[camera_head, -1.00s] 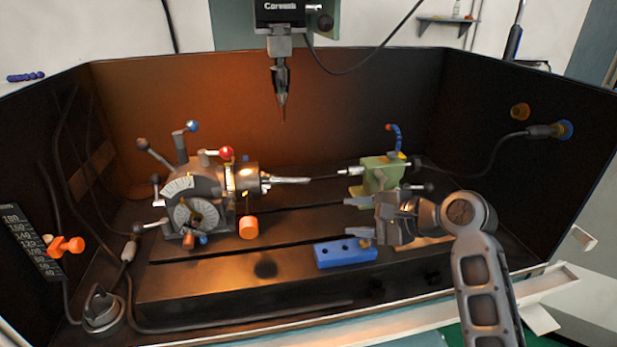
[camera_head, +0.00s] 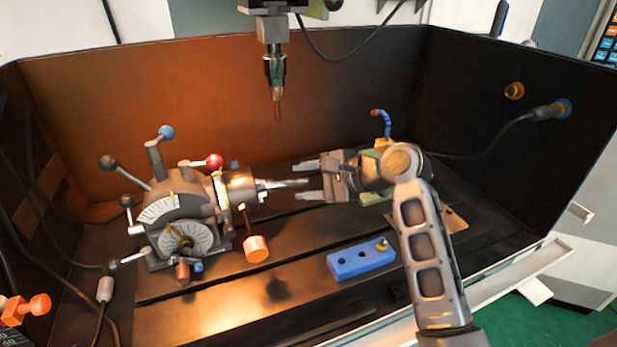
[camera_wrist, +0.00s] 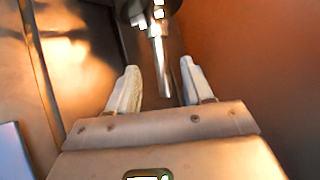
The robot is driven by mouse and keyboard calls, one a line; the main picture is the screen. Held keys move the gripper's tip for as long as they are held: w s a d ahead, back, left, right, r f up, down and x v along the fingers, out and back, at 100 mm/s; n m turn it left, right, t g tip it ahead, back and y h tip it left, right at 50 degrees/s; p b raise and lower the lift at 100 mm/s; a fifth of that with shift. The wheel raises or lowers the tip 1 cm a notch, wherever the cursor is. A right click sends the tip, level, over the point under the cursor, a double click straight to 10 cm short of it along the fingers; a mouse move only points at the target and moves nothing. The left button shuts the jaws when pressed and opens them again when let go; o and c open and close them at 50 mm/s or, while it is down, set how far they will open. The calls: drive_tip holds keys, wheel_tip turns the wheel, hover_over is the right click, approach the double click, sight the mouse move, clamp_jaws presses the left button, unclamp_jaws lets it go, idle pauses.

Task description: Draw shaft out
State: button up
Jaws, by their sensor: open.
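The shaft (camera_head: 287,183) is a thin silvery rod that sticks out to the right from the chuck (camera_head: 238,188) of the indexing head (camera_head: 180,225). In the wrist view the shaft (camera_wrist: 161,68) comes down from the chuck (camera_wrist: 148,12), its free end between the finger tips or close to them. My gripper (camera_head: 310,180) is open and empty, with its fingers pointing left at the shaft's free end. The wrist view shows both fingers (camera_wrist: 158,85) apart, with the shaft nearer the right finger. I cannot tell whether they touch.
A drill spindle (camera_head: 275,75) hangs above the bed. A blue block with holes (camera_head: 350,263) lies in front of my arm. A green tailstock (camera_head: 372,197) is mostly hidden behind my gripper. Several lever handles and an orange knob (camera_head: 257,249) stand out around the indexing head.

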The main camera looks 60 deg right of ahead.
sight(284, 184)
drive_tip(key=shift+x, duration=2.95)
drive_tip(key=shift+c, duration=0.5)
clamp_jaws()
drive_tip(key=shift+r+n+g+h+p, duration=0.4)
drive_tip(key=shift+r+g+h+p, duration=0.15)
drive_tip(key=shift+p, duration=1.7)
drive_tip(key=shift+s+d, duration=0.1)
drive_tip(key=shift+d, duration=0.15)
drive_tip(key=shift+s+d, duration=0.3)
drive_tip(key=shift+d, duration=0.15)
drive_tip(key=shift+s+d, duration=0.2)
drive_tip(key=shift+d, duration=0.05)
drive_tip(key=shift+s+d, duration=0.2)
drive_tip(key=shift+d, duration=0.1)
